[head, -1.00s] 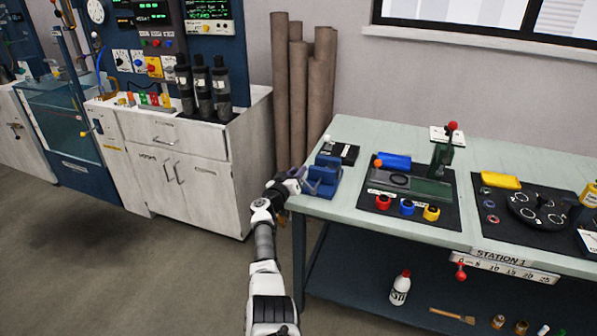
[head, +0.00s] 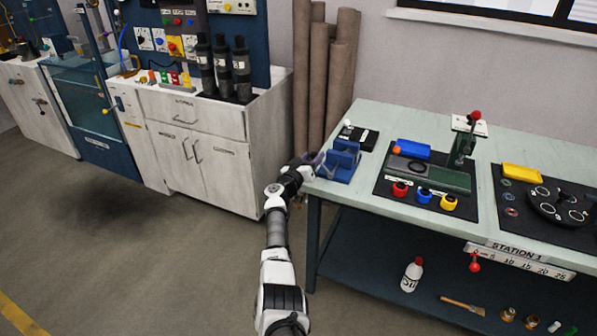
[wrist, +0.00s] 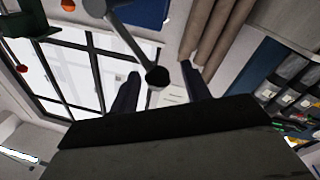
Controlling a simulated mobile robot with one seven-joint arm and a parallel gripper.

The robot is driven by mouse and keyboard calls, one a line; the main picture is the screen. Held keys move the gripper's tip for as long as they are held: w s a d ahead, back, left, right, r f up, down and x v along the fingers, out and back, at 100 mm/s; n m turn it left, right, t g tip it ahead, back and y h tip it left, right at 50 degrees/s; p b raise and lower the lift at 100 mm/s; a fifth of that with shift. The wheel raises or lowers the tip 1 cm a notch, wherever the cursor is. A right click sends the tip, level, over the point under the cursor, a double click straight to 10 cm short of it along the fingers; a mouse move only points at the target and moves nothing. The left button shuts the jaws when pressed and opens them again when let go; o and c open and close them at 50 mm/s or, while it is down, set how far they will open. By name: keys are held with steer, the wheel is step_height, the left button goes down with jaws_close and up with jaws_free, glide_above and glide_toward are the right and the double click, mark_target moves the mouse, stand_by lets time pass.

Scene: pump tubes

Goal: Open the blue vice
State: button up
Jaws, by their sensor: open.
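The blue vice (head: 342,162) stands at the left front corner of the pale green workbench (head: 385,115). My gripper (head: 313,161) is at the vice's left side, just off the bench's left edge; its fingers are small and partly hidden in the head view. In the wrist view my gripper (wrist: 160,84) has its two dark fingers apart. A grey vice handle bar (wrist: 127,40) with a dark ball end reaches down into the space between them. I cannot tell whether the fingers touch it. Part of the blue vice body (wrist: 142,12) shows at the top.
A black block (head: 358,136) lies behind the vice. A dark mat (head: 440,208) with a green fixture and red, blue and yellow rings is to its right. A white cabinet (head: 205,160) and brown rolls (head: 325,75) stand to the left and behind. Floor in front is clear.

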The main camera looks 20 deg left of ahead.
steer(key=s+a+p, duration=0.1)
steer(key=s+p, duration=0.2)
steer(key=s, duration=0.9)
steer(key=shift+a+f, duration=0.35)
steer(key=shift+a, duration=0.05)
